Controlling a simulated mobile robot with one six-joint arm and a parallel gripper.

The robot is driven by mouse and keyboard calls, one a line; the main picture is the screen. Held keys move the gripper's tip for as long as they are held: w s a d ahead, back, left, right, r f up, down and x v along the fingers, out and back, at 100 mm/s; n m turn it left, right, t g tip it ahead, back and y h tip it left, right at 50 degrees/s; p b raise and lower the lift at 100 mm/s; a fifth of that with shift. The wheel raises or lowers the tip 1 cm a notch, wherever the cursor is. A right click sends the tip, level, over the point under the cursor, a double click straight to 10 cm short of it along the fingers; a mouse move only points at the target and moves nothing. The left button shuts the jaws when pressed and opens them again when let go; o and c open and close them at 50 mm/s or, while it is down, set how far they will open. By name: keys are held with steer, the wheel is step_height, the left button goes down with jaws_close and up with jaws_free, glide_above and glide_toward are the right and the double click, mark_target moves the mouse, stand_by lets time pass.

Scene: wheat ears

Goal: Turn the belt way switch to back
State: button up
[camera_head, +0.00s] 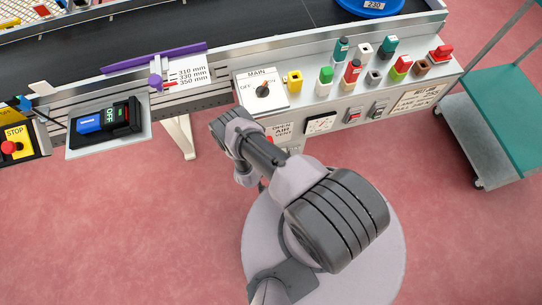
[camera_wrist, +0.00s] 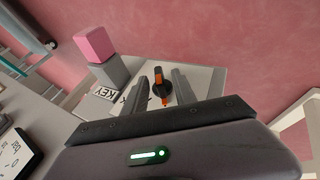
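In the wrist view a black rotary knob (camera_wrist: 160,90) with an orange stripe stands on a pale panel, its pointer running roughly up and down the picture. I cannot read a label that names it the belt way switch; lettering beside it is partly hidden. My gripper (camera_wrist: 160,87) is open, with one finger on each side of the knob and visible gaps, so it does not appear to grip it. In the head view my arm hides the gripper and this knob. A separate black MAIN knob (camera_head: 263,90) is on the control panel there.
A pink-topped grey block (camera_wrist: 95,46) stands left of the knob, near a KEY label (camera_wrist: 104,93). The control panel (camera_head: 310,103) carries several coloured blocks. A blue and black switch box (camera_head: 108,121) is at left. A teal cart (camera_head: 505,105) is at right.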

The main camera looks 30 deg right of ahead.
steer(key=shift+c, duration=0.4)
jaws_close()
